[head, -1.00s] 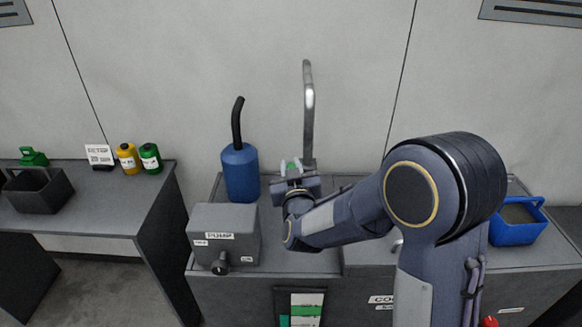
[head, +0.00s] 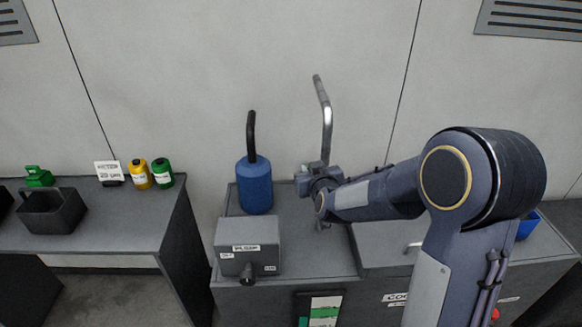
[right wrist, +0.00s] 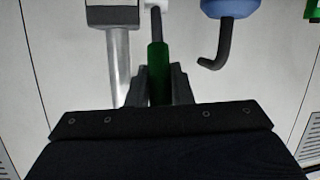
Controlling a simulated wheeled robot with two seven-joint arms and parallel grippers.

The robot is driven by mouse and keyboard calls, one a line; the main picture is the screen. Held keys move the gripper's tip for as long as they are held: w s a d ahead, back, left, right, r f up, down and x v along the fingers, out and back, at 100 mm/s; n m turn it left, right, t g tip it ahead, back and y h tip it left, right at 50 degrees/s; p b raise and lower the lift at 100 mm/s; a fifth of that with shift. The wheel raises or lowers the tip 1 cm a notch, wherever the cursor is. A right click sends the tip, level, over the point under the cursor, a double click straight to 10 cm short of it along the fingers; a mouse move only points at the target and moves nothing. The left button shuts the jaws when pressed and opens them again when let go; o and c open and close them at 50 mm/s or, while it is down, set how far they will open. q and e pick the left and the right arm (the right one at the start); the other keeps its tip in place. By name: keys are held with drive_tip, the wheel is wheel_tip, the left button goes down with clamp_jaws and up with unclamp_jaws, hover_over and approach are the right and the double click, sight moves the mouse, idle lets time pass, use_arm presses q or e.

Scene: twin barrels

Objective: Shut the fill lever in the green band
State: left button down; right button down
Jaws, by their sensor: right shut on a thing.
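The fill lever's green handle (right wrist: 157,75) shows in the right wrist view on a thin grey rod. My right gripper (right wrist: 160,88) is shut on this handle, with a dark finger on each side. In the head view the right gripper (head: 308,181) is at the foot of the tall metal spout (head: 327,125), and the handle is hidden there. A gauge panel (head: 321,308) with white and green bands is on the bench front, cut off by the lower edge. I cannot read a level on it. My left gripper is not in view.
A blue barrel (head: 254,186) with a black bent pipe stands left of the gripper. A grey pump box (head: 248,240) is in front of it. A side bench (head: 105,228) at left holds yellow and green bottles and a dark bin (head: 52,212). My arm covers the right side.

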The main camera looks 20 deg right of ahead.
drive_tip(key=w+g+p, duration=0.1)
drive_tip(key=p, duration=0.1)
drive_tip(key=w+r+g+p, duration=0.1)
drive_tip(key=p, duration=0.2)
drive_tip(key=shift+d+r+y, duration=0.25)
drive_tip(key=shift+d+y, duration=0.05)
drive_tip(key=shift+w+d+f+g+p, duration=0.1)
drive_tip(key=shift+w+f+g+p, duration=0.25)
drive_tip(key=shift+g+p, duration=0.6)
drive_tip(key=shift+r+t, duration=0.1)
drive_tip(key=shift+t, duration=0.15)
drive_tip(key=c, duration=1.3)
unclamp_jaws()
drive_tip(key=shift+w, duration=0.1)
drive_tip(key=shift+d+p, duration=0.1)
drive_tip(key=shift+p, duration=0.2)
